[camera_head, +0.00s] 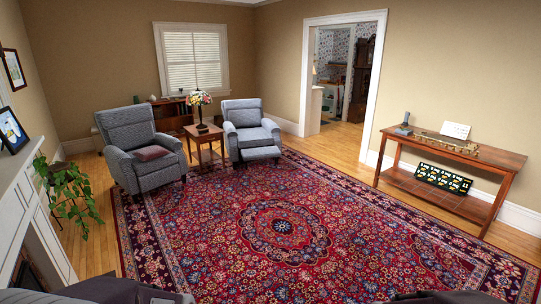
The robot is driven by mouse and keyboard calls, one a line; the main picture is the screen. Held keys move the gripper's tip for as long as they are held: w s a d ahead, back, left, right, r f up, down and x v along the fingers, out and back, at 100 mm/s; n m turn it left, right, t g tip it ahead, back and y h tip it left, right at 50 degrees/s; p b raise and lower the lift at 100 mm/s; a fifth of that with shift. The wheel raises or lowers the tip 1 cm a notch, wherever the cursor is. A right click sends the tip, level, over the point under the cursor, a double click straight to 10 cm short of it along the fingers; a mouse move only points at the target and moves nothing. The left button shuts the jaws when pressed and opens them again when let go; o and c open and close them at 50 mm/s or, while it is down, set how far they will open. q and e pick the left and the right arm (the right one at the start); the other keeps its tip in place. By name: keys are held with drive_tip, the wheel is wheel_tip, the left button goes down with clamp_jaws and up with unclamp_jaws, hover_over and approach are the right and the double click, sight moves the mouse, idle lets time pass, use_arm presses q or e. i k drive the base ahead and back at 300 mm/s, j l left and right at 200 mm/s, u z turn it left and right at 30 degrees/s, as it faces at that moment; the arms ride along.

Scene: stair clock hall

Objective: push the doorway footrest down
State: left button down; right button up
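The grey armchair (250,125) closer to the doorway (341,75) has its footrest (262,153) raised, sticking out in front of the seat over the rug. A second grey armchair (137,150) stands to its left with a dark cushion (151,153) on the seat; no footrest sticks out from it. I see neither of my grippers, and nothing touches the raised footrest.
A patterned red rug (330,235) covers the open floor before the chairs. A small wooden table (204,137) with flowers stands between them. A console table (455,155) lines the right wall. A plant (70,190) and fireplace (35,215) are left. Dark shapes along the bottom edge are unclear.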

sight(265, 153)
drive_tip(key=i, duration=6.8)
drive_tip(key=i+l+u, duration=0.1)
drive_tip(key=i, duration=0.4)
drive_tip(key=i+l, duration=0.15)
drive_tip(key=i, duration=0.3)
drive_tip(key=i+l+u, duration=0.15)
drive_tip(key=i, duration=0.3)
